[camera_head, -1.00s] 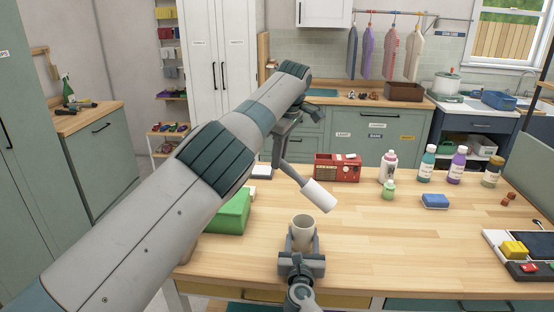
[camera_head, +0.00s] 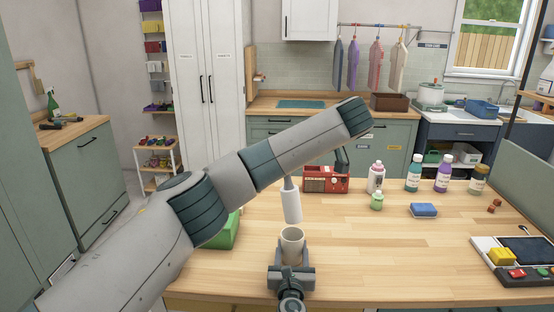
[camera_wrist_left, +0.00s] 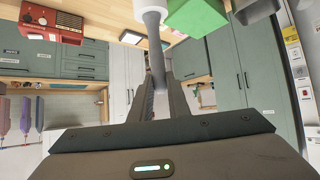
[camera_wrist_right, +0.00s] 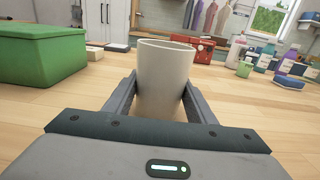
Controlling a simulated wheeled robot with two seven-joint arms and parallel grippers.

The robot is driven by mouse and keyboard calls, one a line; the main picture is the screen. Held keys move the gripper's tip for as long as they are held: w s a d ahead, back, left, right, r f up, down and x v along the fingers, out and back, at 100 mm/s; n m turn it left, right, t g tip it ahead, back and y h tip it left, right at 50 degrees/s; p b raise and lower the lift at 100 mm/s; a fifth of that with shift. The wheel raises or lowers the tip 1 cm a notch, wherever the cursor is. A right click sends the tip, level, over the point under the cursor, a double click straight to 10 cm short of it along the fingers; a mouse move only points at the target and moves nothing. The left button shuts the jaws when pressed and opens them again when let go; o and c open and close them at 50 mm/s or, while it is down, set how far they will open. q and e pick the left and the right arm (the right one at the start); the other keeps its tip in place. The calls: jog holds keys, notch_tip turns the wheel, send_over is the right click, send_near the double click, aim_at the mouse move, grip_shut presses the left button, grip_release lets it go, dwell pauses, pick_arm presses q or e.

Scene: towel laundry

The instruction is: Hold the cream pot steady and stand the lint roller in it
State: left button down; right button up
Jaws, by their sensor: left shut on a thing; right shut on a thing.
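The cream pot (camera_head: 292,247) stands upright on the wooden table, with its open mouth up. My right gripper (camera_head: 291,264) is shut around it; in the right wrist view the pot (camera_wrist_right: 165,75) sits between the two fingers. The lint roller (camera_head: 292,206) hangs nearly upright, white head down, its lower end appearing just above the pot's rim and apart from it. My left gripper (camera_wrist_left: 158,95) is shut on the roller's grey handle (camera_wrist_left: 155,45). In the head view my left forearm hides that grip. The pot's inside is mostly hidden.
A green box (camera_head: 221,232) is left of the pot, partly behind my left arm.

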aim_at(297, 193)
pick_arm(q)
jog(key=shift+s+d+r+m+t+y, duration=0.2)
jog(key=shift+s+d+r+m+t, duration=0.2)
jog(key=shift+s+d+r+t, duration=0.3)
jog(key=shift+s+d+r+m+t+y, duration=0.2)
jog(key=shift+s+d+r+m+t, duration=0.35)
jog(key=shift+d, duration=0.25)
jog(key=shift+w+f, duration=0.1)
jog(key=shift+f, duration=0.15)
jog(key=shift+f, duration=6.65)
jog(key=c, duration=1.6)
grip_release()
jog(key=shift+d, duration=0.1)
